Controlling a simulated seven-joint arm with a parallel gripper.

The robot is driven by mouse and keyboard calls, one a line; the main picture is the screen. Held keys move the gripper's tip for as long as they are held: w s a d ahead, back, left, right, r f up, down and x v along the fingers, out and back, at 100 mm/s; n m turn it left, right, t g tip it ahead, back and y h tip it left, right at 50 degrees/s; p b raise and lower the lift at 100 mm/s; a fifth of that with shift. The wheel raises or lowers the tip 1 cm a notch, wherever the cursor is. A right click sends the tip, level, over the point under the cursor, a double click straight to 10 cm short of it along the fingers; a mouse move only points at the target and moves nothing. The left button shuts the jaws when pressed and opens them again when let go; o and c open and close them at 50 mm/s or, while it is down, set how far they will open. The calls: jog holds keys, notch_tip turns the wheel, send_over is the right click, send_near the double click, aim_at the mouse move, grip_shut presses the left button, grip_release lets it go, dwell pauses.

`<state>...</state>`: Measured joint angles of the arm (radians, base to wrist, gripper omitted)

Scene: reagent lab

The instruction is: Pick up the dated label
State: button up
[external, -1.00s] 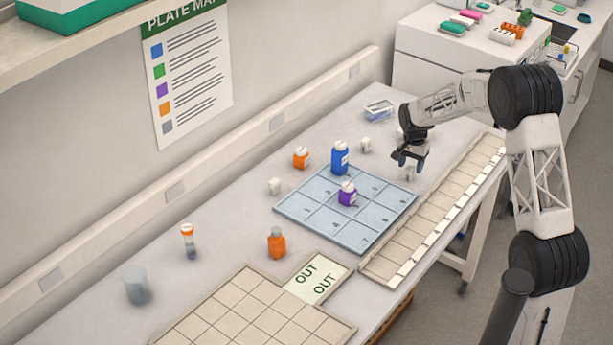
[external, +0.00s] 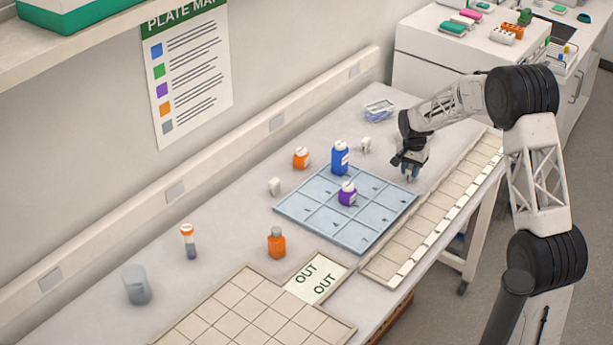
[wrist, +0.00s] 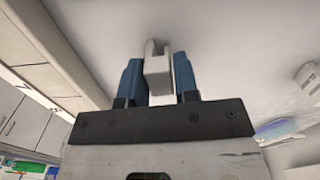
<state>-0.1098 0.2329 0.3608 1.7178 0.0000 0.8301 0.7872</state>
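Several small white label-like blocks are on the bench; no date can be read on any. One white block (wrist: 157,70) stands between the two blue fingers of my gripper (wrist: 159,82) in the wrist view. The fingers are close against its sides, and it looks gripped. In the external view my gripper (external: 411,170) is low over the bench, between the blue grid mat and the cabinet, and it mostly hides this block. A second white block (external: 366,145) is left of the gripper, and a third (external: 275,187) is left of the mat.
The blue grid mat (external: 325,220) holds a purple bottle (external: 347,195); a blue bottle (external: 340,158) is at its back edge. A pale tile strip (external: 430,215) runs along the bench front. A clear box (external: 379,110) is behind, and orange bottles (external: 277,243) stand left.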

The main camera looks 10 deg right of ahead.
aim_at(411, 167)
jog(key=c, duration=0.5)
jog(key=shift+o, duration=0.2)
jog(key=shift+r, duration=0.1)
jog(key=shift+r, duration=0.75)
notch_tip(411, 167, up, 2)
jog(key=shift+r, duration=0.1)
jog(key=s, duration=0.5)
jog(key=s+d, duration=0.1)
jog(key=s, duration=0.4)
jog(key=s+r, duration=0.1)
jog(key=s, duration=0.5)
jog(key=shift+d, duration=0.35)
jog(key=shift+w, duration=0.1)
